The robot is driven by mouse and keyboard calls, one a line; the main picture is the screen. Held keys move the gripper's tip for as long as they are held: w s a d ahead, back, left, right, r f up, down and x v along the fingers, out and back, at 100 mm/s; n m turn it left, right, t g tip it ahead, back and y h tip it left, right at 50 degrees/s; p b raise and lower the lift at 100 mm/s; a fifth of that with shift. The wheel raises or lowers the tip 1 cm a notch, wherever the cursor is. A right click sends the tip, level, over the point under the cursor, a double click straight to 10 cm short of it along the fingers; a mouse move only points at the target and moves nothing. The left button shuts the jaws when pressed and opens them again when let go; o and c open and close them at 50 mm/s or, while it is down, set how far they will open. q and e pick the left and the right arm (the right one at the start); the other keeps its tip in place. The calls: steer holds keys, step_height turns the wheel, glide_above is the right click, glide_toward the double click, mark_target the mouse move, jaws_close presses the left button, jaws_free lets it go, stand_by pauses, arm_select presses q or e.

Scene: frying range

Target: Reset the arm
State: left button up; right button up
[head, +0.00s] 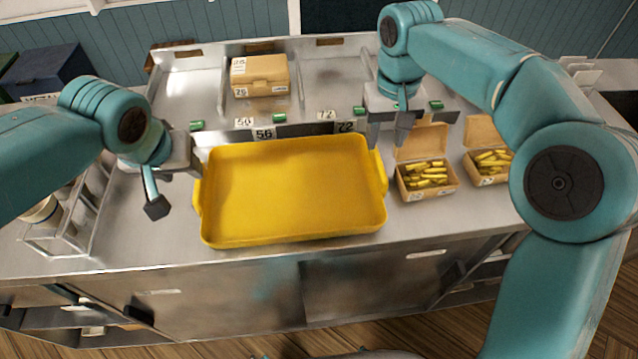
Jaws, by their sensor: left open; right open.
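My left gripper (174,190) is open and empty, above the steel counter just left of the yellow tray. Its arm comes in from the left edge. My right gripper (388,133) is open and hangs with its fingers pointing down, near the tray's back right corner and behind an open box. Nothing shows between its fingers. My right arm arches in from the right and covers part of the counter's right side.
An empty yellow tray (290,190) sits on the steel counter (130,235). Open cartons of yellow pieces (425,175) and (488,161) stand right of it. A closed cardboard box (260,77) is at the back. A wire rack (60,240) stands at the left.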

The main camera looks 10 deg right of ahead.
steer(key=shift+r, duration=1.1)
steer(key=shift+s, duration=0.15)
